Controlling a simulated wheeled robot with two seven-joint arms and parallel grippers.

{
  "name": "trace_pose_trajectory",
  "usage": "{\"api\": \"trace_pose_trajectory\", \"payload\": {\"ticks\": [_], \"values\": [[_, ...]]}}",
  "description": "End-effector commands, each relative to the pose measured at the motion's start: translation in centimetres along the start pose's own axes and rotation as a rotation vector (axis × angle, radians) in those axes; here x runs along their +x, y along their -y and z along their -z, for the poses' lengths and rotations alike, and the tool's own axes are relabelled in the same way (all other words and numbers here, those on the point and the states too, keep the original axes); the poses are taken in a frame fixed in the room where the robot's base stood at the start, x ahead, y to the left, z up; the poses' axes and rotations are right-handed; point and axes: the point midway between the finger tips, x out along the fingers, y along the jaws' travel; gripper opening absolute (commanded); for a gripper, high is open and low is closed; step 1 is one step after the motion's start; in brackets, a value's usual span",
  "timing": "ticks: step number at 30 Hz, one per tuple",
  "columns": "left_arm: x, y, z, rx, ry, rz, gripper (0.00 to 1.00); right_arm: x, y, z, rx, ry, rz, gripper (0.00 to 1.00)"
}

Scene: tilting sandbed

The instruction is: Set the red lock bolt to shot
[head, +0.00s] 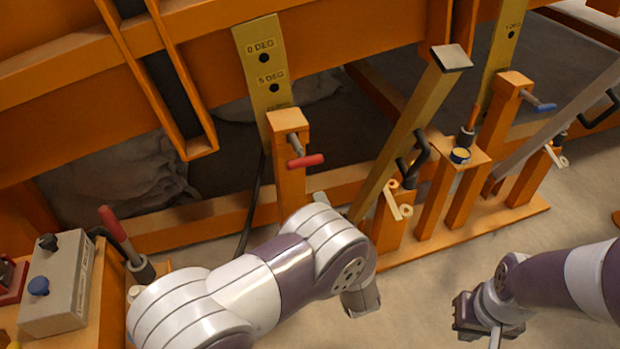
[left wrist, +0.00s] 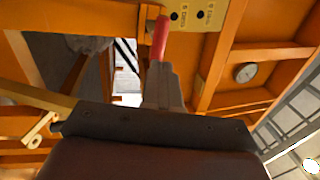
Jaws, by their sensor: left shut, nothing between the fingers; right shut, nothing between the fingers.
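The red lock bolt (head: 306,160) has a grey rod and a red handle. It sits at the top of an orange post (head: 289,185), in front of a yellow plate with marked holes (head: 262,75). I cannot tell whether its tip is in a hole. In the left wrist view, the red handle (left wrist: 160,38) shows just beyond the tips of my left gripper (left wrist: 164,72), which is shut and empty. Whether they touch is unclear. In the head view my left arm hides most of that gripper. My right gripper (head: 490,325) is shut and empty, low at the right.
A blue-handled bolt (head: 538,104) sits on another post at the right. A long yellow lever (head: 410,130) rises right of the red bolt. A grey control box (head: 58,285) and a red-gripped lever (head: 114,225) stand at the lower left. Bare floor lies at the front right.

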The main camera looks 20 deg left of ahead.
Motion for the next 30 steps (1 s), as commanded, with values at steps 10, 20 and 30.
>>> {"api": "trace_pose_trajectory", "payload": {"ticks": [10, 20, 30], "values": [[6.4, -0.2, -0.1, -0.001, 0.003, 0.001, 0.00, 1.6, 0.0, -0.2, 0.000, 0.000, 0.000, 0.00], [7.8, 0.0, 0.0, 0.000, 0.000, 0.000, 0.00, 1.8, 0.0, -0.2, 0.000, 0.000, 0.000, 0.00], [9.9, -0.2, -0.1, 0.002, 0.003, 0.000, 0.00, 1.0, 0.0, -0.1, 0.000, 0.000, 0.000, 0.00]]}}
